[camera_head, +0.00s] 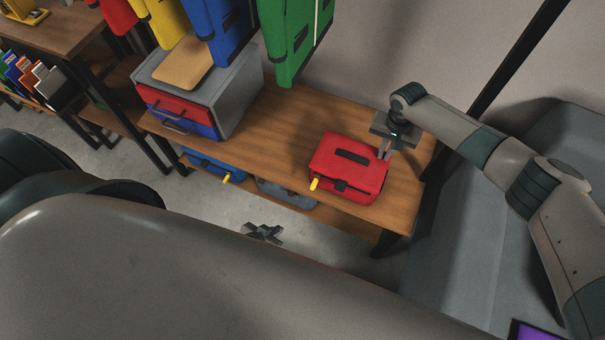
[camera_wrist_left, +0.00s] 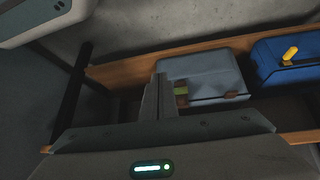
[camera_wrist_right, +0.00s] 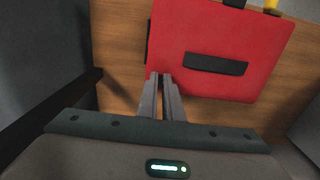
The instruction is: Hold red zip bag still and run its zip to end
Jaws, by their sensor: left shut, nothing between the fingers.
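The red zip bag (camera_head: 337,170) lies on the wooden bench top near its right end, with a black handle strip on top. Its yellow zip pull (camera_head: 315,184) is at the front left corner; the right wrist view shows a small part of a yellow pull (camera_wrist_right: 271,4). My right gripper (camera_head: 386,153) is at the bag's back right edge, fingertips close together against the edge of the red fabric (camera_wrist_right: 232,40). Whether fabric is between them is hidden. My left gripper (camera_head: 262,232) is shut and empty, in front of the bench and apart from the bag.
A lower shelf holds a blue bag (camera_wrist_left: 290,60) and a grey-blue bag (camera_wrist_left: 203,77). A grey toolbox (camera_head: 232,85) with red and blue drawers stands at the bench's left. Green (camera_head: 293,40) and blue bags hang above. Bench top left of the red bag is clear.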

